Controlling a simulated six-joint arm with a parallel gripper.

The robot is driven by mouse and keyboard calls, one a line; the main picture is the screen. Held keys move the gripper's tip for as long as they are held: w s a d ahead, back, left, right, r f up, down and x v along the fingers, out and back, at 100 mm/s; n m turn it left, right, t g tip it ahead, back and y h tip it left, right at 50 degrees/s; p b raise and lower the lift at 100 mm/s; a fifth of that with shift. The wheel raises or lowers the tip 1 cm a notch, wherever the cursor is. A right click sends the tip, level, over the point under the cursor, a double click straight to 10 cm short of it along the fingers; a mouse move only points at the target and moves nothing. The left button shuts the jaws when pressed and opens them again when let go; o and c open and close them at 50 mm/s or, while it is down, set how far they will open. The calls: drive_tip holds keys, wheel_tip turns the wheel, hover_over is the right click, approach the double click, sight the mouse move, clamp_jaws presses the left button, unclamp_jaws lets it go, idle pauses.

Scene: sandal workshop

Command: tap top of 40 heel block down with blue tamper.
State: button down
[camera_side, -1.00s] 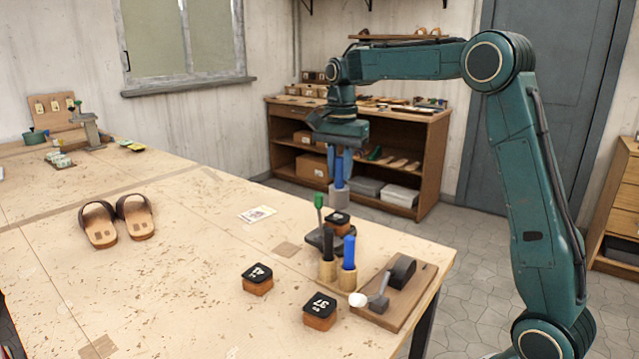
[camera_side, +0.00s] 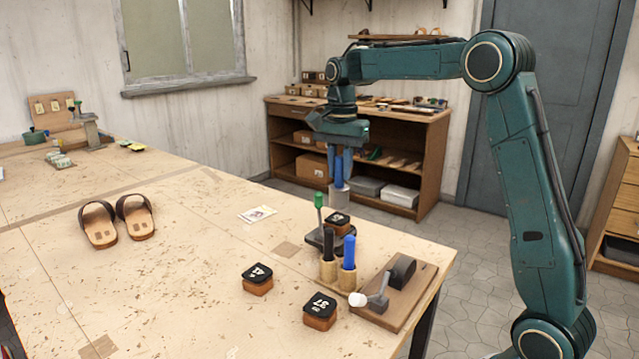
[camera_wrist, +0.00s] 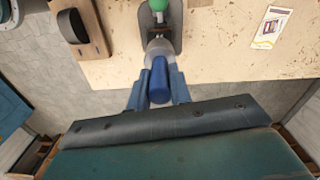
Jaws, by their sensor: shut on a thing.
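My gripper (camera_side: 340,165) is shut on the blue tamper (camera_side: 338,197), which hangs upright with its pale grey head down. The tamper's blue end (camera_wrist: 160,80) shows between my fingers in the wrist view. Just below the head, a heel block (camera_side: 337,221) with a black top sits on a dark stand (camera_side: 315,238) with a green-handled post. I cannot tell whether the head touches this block, and its number is unreadable. Two more heel blocks lie on the bench, one marked 37 (camera_side: 320,311) and one with an unclear mark (camera_side: 257,279).
Black-handled (camera_side: 328,254) and blue-handled (camera_side: 348,254) tools stand upright in front of the stand. A wooden board (camera_side: 405,300) with a mallet lies at the bench's right edge. Sandals (camera_side: 118,221) lie to the left. A card (camera_side: 257,214) lies near the back edge. The bench's middle is clear.

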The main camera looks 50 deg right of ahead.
sight(340, 187)
wheel_tip(340, 187, down, 4)
drive_tip(key=shift+r, duration=2.05)
drive_tip(key=shift+r, duration=0.1)
drive_tip(key=shift+r, duration=1.9)
